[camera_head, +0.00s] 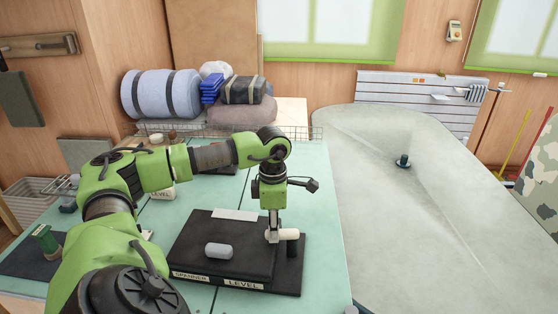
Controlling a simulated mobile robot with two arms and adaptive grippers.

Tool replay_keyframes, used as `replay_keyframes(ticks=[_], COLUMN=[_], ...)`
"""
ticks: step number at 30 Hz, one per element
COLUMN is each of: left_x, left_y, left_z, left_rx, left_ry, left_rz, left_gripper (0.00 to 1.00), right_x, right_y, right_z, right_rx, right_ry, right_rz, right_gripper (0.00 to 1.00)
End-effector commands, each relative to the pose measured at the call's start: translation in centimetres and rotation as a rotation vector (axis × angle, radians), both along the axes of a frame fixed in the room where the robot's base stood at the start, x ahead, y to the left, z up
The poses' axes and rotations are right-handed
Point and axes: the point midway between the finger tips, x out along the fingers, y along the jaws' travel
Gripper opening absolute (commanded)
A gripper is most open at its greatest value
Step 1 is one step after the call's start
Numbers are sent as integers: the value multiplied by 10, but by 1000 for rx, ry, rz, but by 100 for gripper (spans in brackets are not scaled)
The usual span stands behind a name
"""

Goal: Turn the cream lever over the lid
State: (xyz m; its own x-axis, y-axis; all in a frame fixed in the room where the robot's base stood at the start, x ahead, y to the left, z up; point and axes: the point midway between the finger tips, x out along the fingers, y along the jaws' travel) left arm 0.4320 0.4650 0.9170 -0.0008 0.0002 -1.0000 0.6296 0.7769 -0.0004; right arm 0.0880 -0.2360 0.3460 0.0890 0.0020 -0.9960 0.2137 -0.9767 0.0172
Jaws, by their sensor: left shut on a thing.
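A black box (223,285) with a dark flat lid (190,240) stands on the green table. Its front carries labels, one reading "LEVEL". A pale grey cylinder (218,251) lies or is fixed on the lid, and a white strip (235,215) lies towards its back. The short cream lever (290,234) sits at the box's right end, close to the top of a dark post (293,252). My left gripper (273,237) points down and is shut on the cream lever, at its left part. The fingers hide that part. My right gripper is not in view.
The green table (325,215) is clear right of the box. A green spool-like item (46,239) stands on a dark mat at the left. A wire basket (300,133) with rolled bedding (160,94) is behind. A large pale sheet-like surface (420,200) fills the right.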

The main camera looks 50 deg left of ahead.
Motion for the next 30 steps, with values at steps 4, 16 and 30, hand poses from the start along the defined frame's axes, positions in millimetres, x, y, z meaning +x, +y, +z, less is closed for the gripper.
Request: replay_keyframes(ticks=[4, 16, 30], left_x=[0, 1, 1], left_y=[2, 2, 1], left_z=[1, 1, 9], left_rx=[0, 2, 0], left_ry=[-3, -4, -4], left_rz=[-15, -19, -16], left_gripper=[0, 32, 36], right_x=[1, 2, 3], right_y=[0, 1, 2], right_z=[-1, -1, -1], right_rx=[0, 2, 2], right_ry=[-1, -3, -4], right_rz=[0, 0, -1], right_gripper=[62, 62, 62])
